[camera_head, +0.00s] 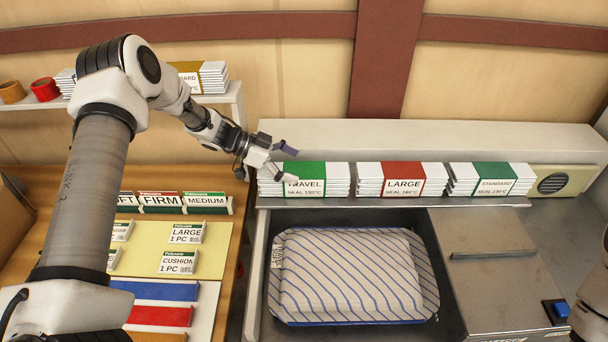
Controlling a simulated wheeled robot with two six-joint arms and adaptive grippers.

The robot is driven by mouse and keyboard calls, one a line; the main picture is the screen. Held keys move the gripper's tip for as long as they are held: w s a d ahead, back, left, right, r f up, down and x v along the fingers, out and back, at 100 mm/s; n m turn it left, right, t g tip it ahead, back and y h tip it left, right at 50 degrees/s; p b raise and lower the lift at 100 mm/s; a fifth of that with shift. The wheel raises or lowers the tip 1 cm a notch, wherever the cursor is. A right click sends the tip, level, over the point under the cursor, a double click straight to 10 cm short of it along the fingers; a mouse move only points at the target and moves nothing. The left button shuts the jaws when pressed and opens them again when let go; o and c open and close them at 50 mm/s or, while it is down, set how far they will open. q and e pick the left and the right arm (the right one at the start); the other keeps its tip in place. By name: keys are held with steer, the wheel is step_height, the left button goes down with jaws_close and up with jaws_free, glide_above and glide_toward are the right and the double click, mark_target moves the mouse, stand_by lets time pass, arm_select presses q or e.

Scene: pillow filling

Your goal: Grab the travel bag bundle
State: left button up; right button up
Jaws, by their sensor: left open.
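The travel bag bundle (304,184) is a stack of white bags with a green band reading "TRAVEL". It lies at the left end of the metal shelf above the machine. My left gripper (287,164) is open at the bundle's upper left, its fingers by the left part of the stack. One finger overlaps the white left end of the bundle in the picture; I cannot tell whether it touches. My right gripper is not in view.
Below is a striped pillow (350,275) in a dark recess. Label cards stand on the wooden table (222,260). A wall shelf holds tape rolls.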

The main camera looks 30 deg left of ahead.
mark_target(303, 169)
arm_select(q)
steer(key=w+d+f, duration=0.2)
steer(key=shift+f+p, duration=0.35)
steer(key=shift+p, duration=0.05)
steer(key=shift+w+f, duration=0.1)
steer(key=shift+s+d+r, duration=0.25)
steer(key=shift+s+r, duration=0.05)
steer(key=shift+r, duration=0.05)
steer(key=c, duration=1.6)
steer(key=shift+a+f, duration=0.1)
steer(key=shift+c, duration=0.2)
